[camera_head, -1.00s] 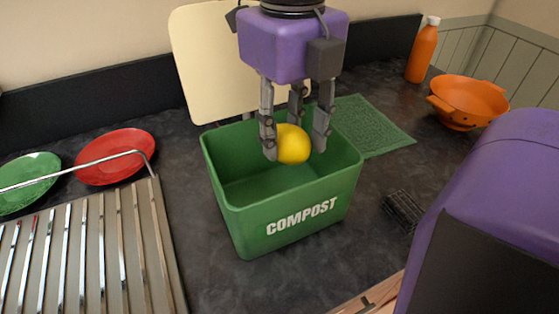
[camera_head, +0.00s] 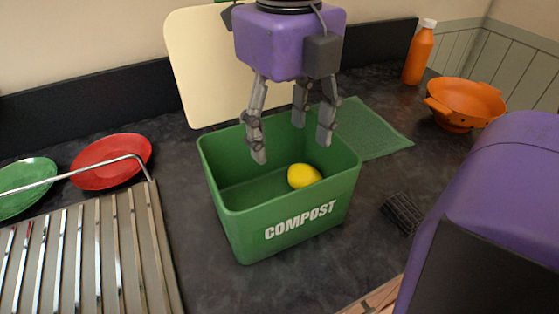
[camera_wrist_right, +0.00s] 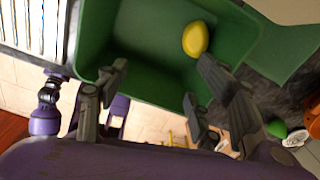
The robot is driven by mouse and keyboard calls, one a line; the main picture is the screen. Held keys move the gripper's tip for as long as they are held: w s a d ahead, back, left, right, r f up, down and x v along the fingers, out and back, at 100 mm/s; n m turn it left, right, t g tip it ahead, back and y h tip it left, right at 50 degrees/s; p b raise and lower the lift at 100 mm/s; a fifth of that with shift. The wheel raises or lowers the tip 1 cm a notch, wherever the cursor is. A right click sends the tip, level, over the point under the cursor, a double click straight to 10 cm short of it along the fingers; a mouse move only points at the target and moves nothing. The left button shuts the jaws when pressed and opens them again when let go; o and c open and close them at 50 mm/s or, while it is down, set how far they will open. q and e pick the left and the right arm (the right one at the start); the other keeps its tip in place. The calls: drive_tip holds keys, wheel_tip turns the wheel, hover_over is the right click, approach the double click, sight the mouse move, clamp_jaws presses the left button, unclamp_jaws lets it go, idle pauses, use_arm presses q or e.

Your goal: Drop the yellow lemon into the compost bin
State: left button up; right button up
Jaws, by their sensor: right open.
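The yellow lemon (camera_head: 304,176) is inside the green compost bin (camera_head: 290,224), toward its right side, apart from the fingers. In the right wrist view the lemon (camera_wrist_right: 195,39) shows against the green inner wall of the bin (camera_wrist_right: 150,60). My right gripper (camera_head: 293,138) is open and empty above the bin, its fingertips at about rim height or just inside. Its spread fingers (camera_wrist_right: 160,100) also show in the right wrist view. My left gripper is not visible in the head view.
A cream cutting board (camera_head: 205,75) leans on the back wall behind the bin. A green mat (camera_head: 372,135), an orange colander (camera_head: 465,102) and an orange bottle (camera_head: 420,55) are to the right. Red (camera_head: 112,172) and green plates (camera_head: 25,200) and a metal drainer (camera_head: 100,260) are left.

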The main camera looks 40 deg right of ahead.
wheel_tip(320, 180, up, 11)
idle(0.3)
idle(0.4)
